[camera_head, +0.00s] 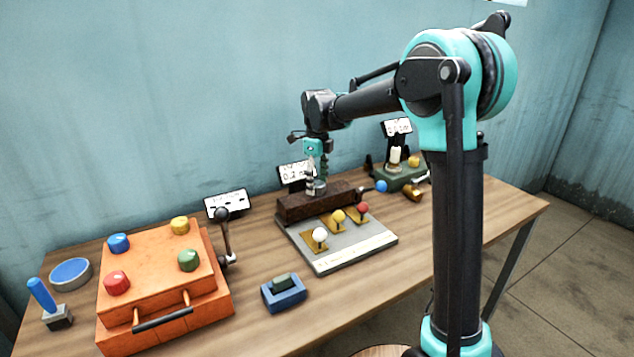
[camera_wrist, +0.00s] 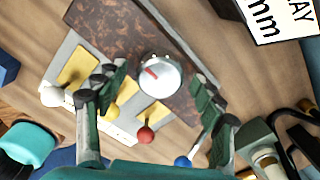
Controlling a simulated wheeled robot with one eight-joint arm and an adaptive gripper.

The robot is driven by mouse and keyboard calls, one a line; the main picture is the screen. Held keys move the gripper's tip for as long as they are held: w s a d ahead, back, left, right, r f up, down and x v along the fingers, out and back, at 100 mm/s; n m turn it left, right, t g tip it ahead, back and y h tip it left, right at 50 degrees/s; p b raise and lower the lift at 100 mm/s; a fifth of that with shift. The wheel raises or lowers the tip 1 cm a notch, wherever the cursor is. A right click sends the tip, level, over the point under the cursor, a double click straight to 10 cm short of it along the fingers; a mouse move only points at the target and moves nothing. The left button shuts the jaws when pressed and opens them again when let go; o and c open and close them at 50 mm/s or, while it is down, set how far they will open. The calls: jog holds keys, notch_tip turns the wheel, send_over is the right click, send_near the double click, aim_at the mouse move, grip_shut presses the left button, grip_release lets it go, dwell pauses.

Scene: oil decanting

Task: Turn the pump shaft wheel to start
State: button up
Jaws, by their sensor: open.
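A round silver wheel (camera_wrist: 160,75) with a red mark sits on the rusty brown block (camera_wrist: 112,22), seen from above in the wrist view. It looks like the pump shaft wheel. In the head view the brown block (camera_head: 300,207) stands behind a grey lever panel, and the wheel is largely hidden by my gripper. My gripper (camera_head: 314,172) points down over the block. In the wrist view my gripper (camera_wrist: 155,95) is open, with one finger left and one right of the wheel. Both fingers appear apart from it.
The grey panel (camera_head: 345,260) carries white, yellow and red ball levers. An orange box (camera_head: 150,280) with coloured knobs and a side lever (camera_head: 224,235) stands left. A blue block (camera_head: 284,295) lies in front. A green device (camera_head: 402,178) and a blue ball (camera_head: 381,186) are right.

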jog(key=c, duration=1.2)
jog(key=shift+o, duration=0.2)
